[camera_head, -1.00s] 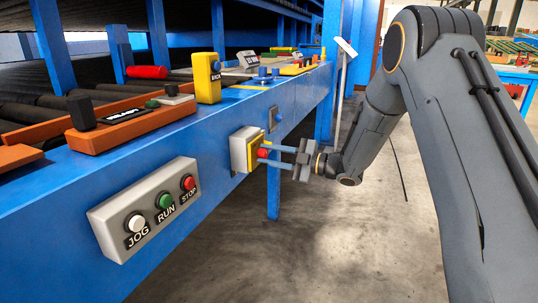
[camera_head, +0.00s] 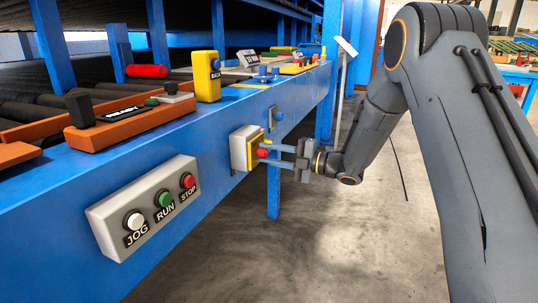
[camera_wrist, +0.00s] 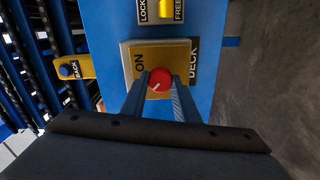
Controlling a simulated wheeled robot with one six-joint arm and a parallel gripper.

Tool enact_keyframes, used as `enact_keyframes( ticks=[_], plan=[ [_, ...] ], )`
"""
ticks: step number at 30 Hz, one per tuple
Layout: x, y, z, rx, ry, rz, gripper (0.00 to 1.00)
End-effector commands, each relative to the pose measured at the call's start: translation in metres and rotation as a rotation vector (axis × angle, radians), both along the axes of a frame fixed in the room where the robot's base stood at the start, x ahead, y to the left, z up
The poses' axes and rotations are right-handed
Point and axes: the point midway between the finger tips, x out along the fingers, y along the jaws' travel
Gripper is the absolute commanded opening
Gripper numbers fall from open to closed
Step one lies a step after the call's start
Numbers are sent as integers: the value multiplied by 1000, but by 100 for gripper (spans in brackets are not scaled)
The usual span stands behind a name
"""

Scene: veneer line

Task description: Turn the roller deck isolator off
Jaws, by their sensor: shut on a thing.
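The roller deck isolator is a grey box with a yellow plate (camera_head: 251,143) and a red round knob (camera_head: 263,152), on the blue front rail. The knob's lower sides are partly hidden by the fingers.
A grey JOG, RUN, STOP box (camera_head: 148,207) sits nearer on the same blue rail (camera_head: 60,215). A LOCK/FREE plate (camera_wrist: 160,10) lies just above the isolator in the wrist view. A yellow BACK control (camera_head: 207,76) stands on the rail. The floor (camera_head: 340,240) to the right is clear.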

Motion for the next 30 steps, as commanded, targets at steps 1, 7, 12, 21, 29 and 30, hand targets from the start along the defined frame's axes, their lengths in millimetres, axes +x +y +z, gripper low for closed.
enact_keyframes(
  ticks=[1,7,12,21,29,30],
  plan=[
    [0,0,0,-2,-1,-1,5],
    [0,0,0,-1,-1,-1,5],
    [0,0,0,-1,-1,-1,46],
    [0,-2,0,0,0,-1,46],
    [-11,-34,1,-1,0,-4,46],
    [-14,-40,1,-1,0,-3,46]
  ],
)
